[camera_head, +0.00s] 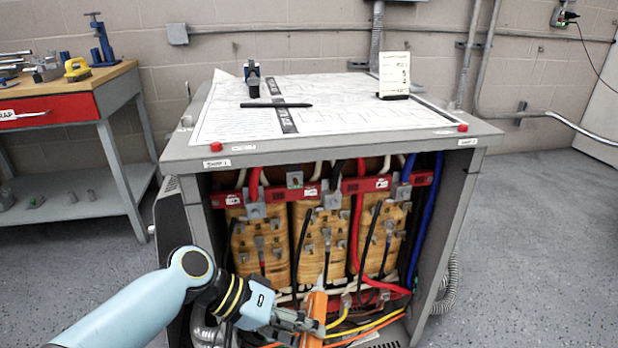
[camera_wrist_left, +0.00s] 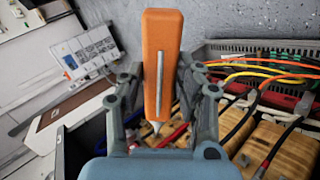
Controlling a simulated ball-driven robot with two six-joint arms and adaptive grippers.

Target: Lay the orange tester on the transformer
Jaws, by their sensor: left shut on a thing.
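The orange tester (camera_head: 314,309) is held upright in my left gripper (camera_head: 300,324), low in front of the transformer's open front. In the left wrist view the tester (camera_wrist_left: 162,60) stands between the two fingers of the left gripper (camera_wrist_left: 160,100), with a metal clip along its side and a pointed tip toward the palm. The transformer (camera_head: 189,150) is a grey cabinet with a flat top and open front, showing wood-coloured coils (camera_head: 265,246), a red bar and coloured cables. The tester is below the top and apart from it. My right gripper is not in view.
On the cabinet top lie a large paper sheet (camera_head: 235,124), a black pen (camera_head: 276,105), a small blue-and-grey tool (camera_head: 253,80) and a standing card (camera_head: 394,73). Red knobs sit at the front corners. A workbench (camera_head: 60,108) with tools stands at left. Floor at right is free.

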